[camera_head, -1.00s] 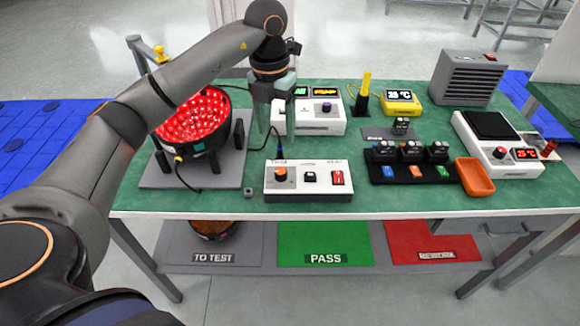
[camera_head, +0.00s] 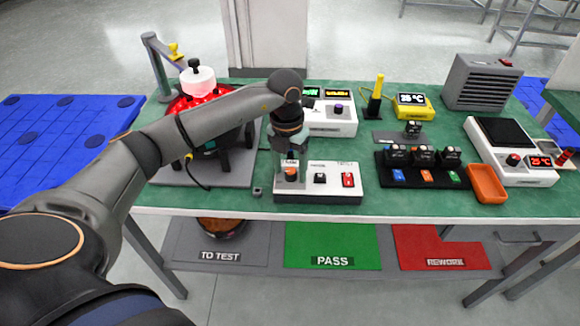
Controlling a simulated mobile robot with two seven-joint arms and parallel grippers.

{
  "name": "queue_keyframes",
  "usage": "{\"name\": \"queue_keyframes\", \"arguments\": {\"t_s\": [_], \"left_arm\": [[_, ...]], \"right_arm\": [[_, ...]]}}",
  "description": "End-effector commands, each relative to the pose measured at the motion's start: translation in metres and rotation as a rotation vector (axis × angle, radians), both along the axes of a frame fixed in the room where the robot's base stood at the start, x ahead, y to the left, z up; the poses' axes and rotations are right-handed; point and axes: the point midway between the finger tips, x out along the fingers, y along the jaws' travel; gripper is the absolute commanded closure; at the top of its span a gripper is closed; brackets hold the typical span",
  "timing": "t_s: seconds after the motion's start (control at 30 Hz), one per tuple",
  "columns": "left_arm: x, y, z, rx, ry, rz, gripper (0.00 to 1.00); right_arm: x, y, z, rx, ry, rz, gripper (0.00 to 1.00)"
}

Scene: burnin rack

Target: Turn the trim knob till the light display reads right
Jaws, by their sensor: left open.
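A white control box (camera_head: 330,190) stands near the table's front edge, with an orange-topped dark knob (camera_head: 291,174) at its left, a black switch and a red switch. I take this knob for the trim knob; its label is too small to read. My left gripper (camera_head: 289,168) points down over it, open, with its fingers at the knob's sides; I cannot tell whether they touch it. The round light display (camera_head: 180,104) glows red at the left, partly hidden by my left arm. My right gripper is out of view.
A white supply box (camera_head: 328,124) with green and yellow readouts stands behind the control box. A black rack (camera_head: 414,176) with small modules and an orange tray (camera_head: 487,184) are to the right. A lower shelf carries green PASS (camera_head: 330,240) and red (camera_head: 432,244) areas.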

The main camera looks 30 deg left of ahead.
Motion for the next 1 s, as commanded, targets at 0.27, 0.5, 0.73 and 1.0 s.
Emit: {"name": "queue_keyframes", "arguments": {"t_s": [0.27, 0.5, 0.73, 1.0], "left_arm": [[0.0001, 0.0, 0.0004, 0.0, 0.0, 0.0, 0.54], [0.0002, 0.0, 0.0005, 0.0, 0.0, 0.0, 0.81], [0.0002, 0.0001, 0.0007, 0.0, -0.001, 0.001, 1.0], [0.0004, 0.0001, 0.0008, -0.001, -0.002, -0.009, 1.0]], "right_arm": [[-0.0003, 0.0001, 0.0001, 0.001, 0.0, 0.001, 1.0], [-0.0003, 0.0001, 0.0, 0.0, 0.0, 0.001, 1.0], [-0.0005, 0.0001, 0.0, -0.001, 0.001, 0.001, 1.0], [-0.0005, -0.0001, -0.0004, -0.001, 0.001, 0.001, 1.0]]}}
